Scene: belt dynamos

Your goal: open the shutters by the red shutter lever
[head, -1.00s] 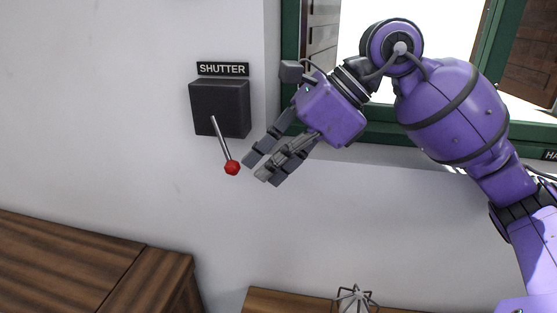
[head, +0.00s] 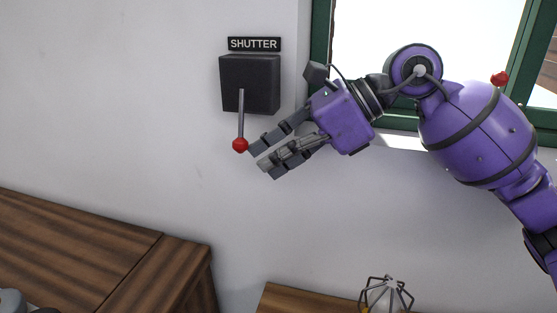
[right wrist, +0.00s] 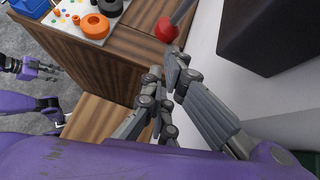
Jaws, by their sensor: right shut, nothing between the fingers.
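The red shutter lever (head: 240,145) is a grey rod with a red ball knob, hanging almost straight down from a black box (head: 250,84) under a SHUTTER sign. In the right wrist view the red knob (right wrist: 166,29) is just beyond the fingertips. My right gripper (head: 257,158) is shut and empty, its tips right beside the knob on its right; I cannot tell whether they touch. The window opening (head: 430,45) is bright, with a sliver of brown shutter (head: 549,85) at the far right edge. My left gripper (right wrist: 35,68) seems to show small at the wrist view's left; its state is unclear.
A second red knob (head: 499,79) shows behind my right arm by the green window frame (head: 321,45). A wooden cabinet (head: 90,250) stands lower left and a wire object (head: 386,293) at the bottom. A white board (right wrist: 85,20) holds orange and black rings.

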